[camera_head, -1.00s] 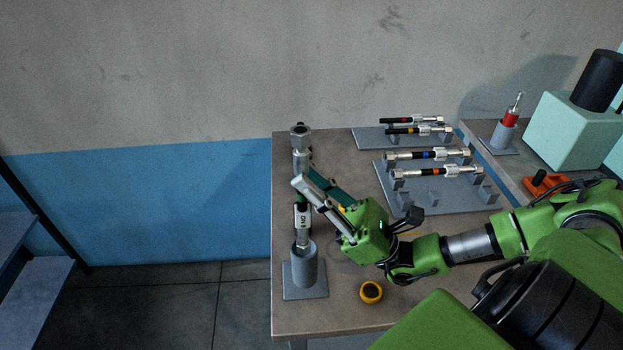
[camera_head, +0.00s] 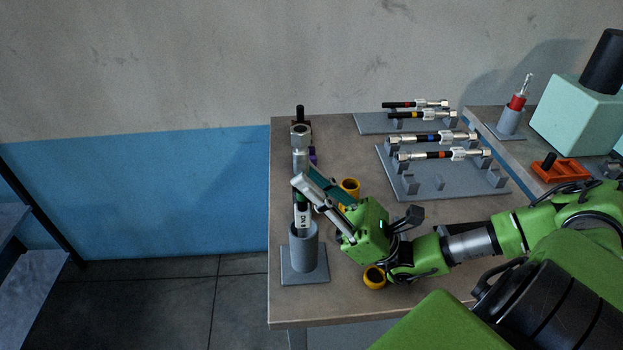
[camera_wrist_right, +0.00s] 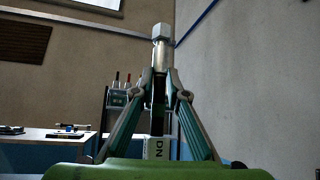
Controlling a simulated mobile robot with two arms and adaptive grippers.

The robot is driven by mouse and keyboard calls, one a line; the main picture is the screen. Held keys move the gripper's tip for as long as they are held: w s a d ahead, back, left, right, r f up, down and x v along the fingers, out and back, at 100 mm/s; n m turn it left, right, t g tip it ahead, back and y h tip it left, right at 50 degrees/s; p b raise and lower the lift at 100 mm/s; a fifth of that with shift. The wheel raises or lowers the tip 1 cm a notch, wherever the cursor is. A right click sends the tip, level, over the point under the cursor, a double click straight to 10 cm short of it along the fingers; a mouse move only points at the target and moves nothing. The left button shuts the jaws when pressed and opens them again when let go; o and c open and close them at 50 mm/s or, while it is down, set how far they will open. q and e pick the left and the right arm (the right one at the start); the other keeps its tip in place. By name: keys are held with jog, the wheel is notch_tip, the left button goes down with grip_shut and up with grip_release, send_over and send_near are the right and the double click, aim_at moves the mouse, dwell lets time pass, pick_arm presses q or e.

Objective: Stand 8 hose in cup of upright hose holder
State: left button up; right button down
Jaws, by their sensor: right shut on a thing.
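The hose (camera_head: 300,159) stands upright, with a silver hex nut on top and a white label marked DN. My right gripper (camera_head: 302,182) is shut on its middle. In the right wrist view my gripper (camera_wrist_right: 160,88) has one finger on each side of the hose (camera_wrist_right: 159,57). The upright hose holder (camera_head: 304,248) is a grey cup on a square plate near the table's left front. The hose's lower end is hidden in the cup, with the label just above the rim. My left gripper is not in view.
Two grey racks hold lying hoses, a front rack (camera_head: 408,186) and a back rack (camera_head: 371,122). Yellow-rimmed round pieces stand by my right gripper, one behind (camera_head: 349,186) and one in front (camera_head: 374,277). A side table has a red-banded piece in a grey cup (camera_head: 510,122) and an orange tray (camera_head: 562,172).

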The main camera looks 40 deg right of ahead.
jog(key=shift+r, duration=0.1)
jog(key=c, duration=1.9)
grip_release()
jog(key=s+d, duration=0.6)
jog(key=s+d+f, duration=0.1)
jog(key=s+d, duration=0.2)
jog(key=shift+s, duration=0.2)
